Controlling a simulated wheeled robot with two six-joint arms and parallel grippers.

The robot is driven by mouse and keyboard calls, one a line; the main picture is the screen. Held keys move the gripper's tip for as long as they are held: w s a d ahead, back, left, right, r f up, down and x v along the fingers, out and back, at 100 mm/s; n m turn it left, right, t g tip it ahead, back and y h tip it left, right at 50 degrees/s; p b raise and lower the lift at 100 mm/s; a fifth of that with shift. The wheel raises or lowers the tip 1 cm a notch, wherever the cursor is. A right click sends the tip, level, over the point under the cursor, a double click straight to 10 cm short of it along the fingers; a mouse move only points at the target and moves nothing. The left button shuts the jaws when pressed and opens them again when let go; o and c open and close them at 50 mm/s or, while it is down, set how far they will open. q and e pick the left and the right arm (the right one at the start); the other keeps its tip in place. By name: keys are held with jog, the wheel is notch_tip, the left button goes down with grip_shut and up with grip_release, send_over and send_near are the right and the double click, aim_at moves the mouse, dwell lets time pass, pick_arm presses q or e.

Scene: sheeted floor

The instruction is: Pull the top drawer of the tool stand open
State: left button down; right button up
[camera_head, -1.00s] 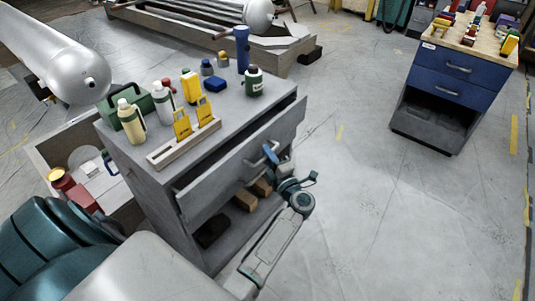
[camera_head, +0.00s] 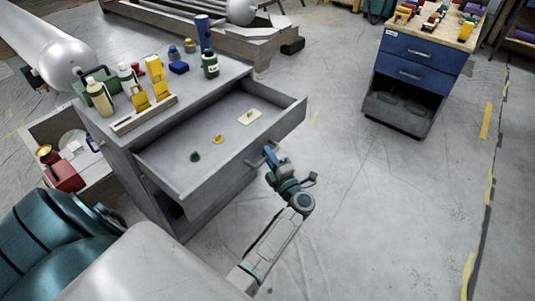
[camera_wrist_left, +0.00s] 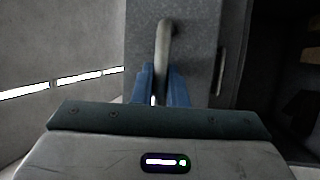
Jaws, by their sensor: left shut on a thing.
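The grey tool stand (camera_head: 140,175) stands left of centre. Its top drawer (camera_head: 222,176) is pulled well out toward the lower right, and its inside shows. A small dark green piece (camera_head: 195,156), a yellow piece (camera_head: 218,139) and a pale flat piece (camera_head: 250,117) lie in it. My left gripper (camera_head: 271,155) is at the drawer front, shut on the bar handle (camera_wrist_left: 164,45). In the left wrist view its blue fingers (camera_wrist_left: 162,88) stand on both sides of the handle. My right gripper is not in view.
Bottles, yellow pieces in a rack (camera_head: 145,114) and a green can (camera_head: 210,65) stand on the stand's top. A blue cabinet (camera_head: 415,70) with loaded wooden top stands at the upper right. An open bin (camera_head: 40,135) is at left. Floor right of the drawer is clear.

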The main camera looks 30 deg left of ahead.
pick_arm(q)
jog(key=shift+d, duration=0.55)
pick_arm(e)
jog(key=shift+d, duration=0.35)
pick_arm(q)
jog(key=c, duration=1.5)
grip_release()
jog(key=shift+o, duration=0.2)
jog(key=shift+f, duration=0.1)
